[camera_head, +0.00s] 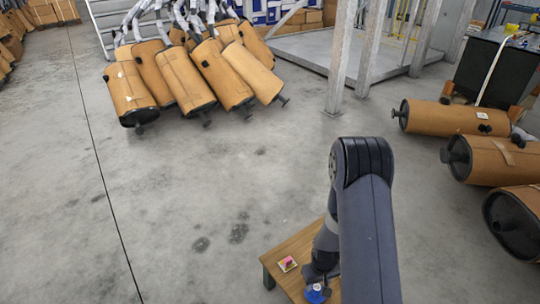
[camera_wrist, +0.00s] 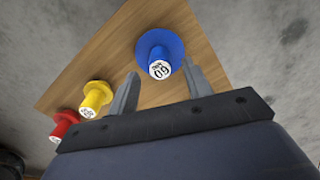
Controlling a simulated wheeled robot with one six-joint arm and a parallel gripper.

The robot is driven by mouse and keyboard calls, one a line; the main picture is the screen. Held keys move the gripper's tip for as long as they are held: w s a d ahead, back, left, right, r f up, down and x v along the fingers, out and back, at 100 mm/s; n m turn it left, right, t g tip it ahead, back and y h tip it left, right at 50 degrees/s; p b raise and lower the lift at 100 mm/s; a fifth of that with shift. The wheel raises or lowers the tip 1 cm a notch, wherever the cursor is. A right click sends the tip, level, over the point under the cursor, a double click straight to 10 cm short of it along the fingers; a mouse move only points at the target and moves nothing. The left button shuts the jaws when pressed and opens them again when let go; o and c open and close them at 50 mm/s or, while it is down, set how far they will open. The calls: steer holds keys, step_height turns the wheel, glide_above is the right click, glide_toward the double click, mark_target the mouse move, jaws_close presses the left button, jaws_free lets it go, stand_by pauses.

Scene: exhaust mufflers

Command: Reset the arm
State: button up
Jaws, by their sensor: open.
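My gripper (camera_wrist: 161,68) is open, its two grey fingers apart in the wrist view. A blue flanged peg (camera_wrist: 160,50) with a white label reading 09 shows between and beyond the fingertips. I cannot tell whether the fingers touch it. A yellow peg (camera_wrist: 95,97) and a red peg (camera_wrist: 65,125) stand to the left of the fingers. In the head view my arm reaches down over a small wooden table (camera_head: 292,250), and a blue piece (camera_head: 316,294) shows at its lower end. My arm hides much of the table there.
Several orange mufflers (camera_head: 186,80) hang or lean at the back left. More mufflers (camera_head: 455,119) lie on the floor at the right. Metal posts (camera_head: 343,55) stand behind. The floor at left is clear.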

steer(key=w+r+m+p, duration=0.1)
steer(key=w+r+p, duration=0.1)
steer(key=r+p, duration=0.9)
steer(key=w+r+m+p, duration=0.1)
steer(key=r+p, duration=1)
steer(key=r, duration=1.2)
steer(key=shift+w+r, duration=0.35)
steer(key=shift+w, duration=0.05)
